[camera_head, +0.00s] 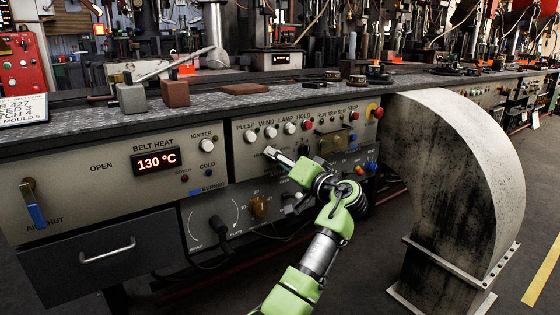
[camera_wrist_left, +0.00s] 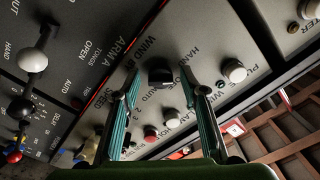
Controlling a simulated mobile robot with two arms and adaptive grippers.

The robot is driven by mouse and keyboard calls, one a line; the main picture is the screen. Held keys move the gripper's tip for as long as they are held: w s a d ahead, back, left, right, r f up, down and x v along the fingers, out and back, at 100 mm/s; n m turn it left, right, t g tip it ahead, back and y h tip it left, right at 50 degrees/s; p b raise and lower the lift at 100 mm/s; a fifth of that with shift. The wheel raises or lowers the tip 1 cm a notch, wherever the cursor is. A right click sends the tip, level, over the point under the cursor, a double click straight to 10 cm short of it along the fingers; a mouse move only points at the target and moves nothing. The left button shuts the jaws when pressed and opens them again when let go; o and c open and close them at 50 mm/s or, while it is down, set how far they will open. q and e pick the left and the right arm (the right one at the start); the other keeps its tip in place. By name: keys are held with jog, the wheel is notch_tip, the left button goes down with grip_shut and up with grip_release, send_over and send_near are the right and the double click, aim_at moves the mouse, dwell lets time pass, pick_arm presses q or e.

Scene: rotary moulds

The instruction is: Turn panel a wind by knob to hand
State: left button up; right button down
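The wind by knob (camera_wrist_left: 160,72) is black and sits on the grey panel (camera_head: 240,165). In the left wrist view the labels HAND and AUTO are printed beside it; I cannot tell which one it points to. My left gripper (camera_wrist_left: 158,78) is open, with one finger on each side of the knob and visible gaps between. In the head view my left gripper (camera_head: 277,156) is at the panel face under the row of white buttons and hides the knob. My right gripper is in neither view.
White buttons (camera_head: 249,137) and red ones (camera_head: 307,125) run above my gripper. A lever with a white ball (camera_wrist_left: 33,60) stands out from the lower panel. A large curved duct (camera_head: 460,150) stands to the right of my arm. A metal bench top (camera_head: 215,98) lies above the panels.

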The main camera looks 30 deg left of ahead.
pick_arm(q)
jog(key=v, duration=1.2)
jog(key=shift+f, duration=0.15)
